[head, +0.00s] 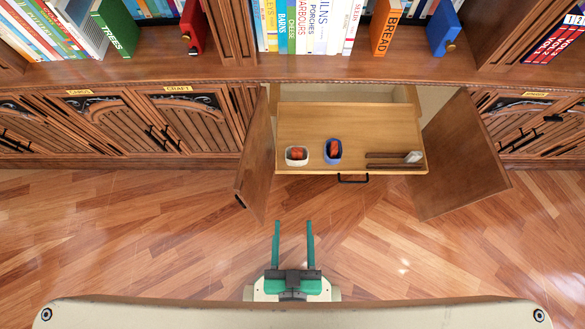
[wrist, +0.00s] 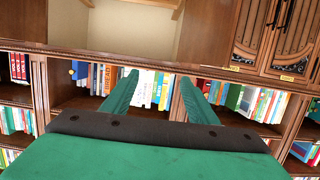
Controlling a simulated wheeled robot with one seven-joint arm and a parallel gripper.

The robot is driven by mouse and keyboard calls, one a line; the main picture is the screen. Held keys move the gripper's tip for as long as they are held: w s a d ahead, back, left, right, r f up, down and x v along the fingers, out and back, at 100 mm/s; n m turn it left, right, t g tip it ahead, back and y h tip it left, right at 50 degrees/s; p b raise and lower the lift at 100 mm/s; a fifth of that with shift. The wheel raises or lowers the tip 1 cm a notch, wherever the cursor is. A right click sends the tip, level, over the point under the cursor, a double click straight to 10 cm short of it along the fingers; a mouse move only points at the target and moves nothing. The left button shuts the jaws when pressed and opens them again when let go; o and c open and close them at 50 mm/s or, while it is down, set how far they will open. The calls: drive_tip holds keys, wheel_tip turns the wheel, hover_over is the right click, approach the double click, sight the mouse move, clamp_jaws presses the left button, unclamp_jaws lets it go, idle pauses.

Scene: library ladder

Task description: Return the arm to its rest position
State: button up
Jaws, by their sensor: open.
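My gripper (head: 293,224) is in the lower middle of the head view, low in front of the cabinet, with its two green fingers apart and nothing between them. The fingers point toward the cabinet. In the wrist view my gripper (wrist: 150,90) also shows open and empty, with bookshelves beyond it. The rest of the arm is mostly hidden in the head view.
The cabinet's left door (head: 255,160) and right door (head: 465,155) stand open. A pulled-out drawer (head: 350,122) between them holds a white container (head: 296,161), a blue container (head: 332,158) and a slotted holder (head: 390,161). The wooden floor (head: 130,230) around my gripper is clear.

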drive_tip(key=shift+s+r, duration=0.3)
drive_tip(key=shift+r, duration=0.35)
drive_tip(key=shift+s+r, duration=0.3)
drive_tip(key=shift+r, duration=0.35)
drive_tip(key=shift+c, duration=0.3)
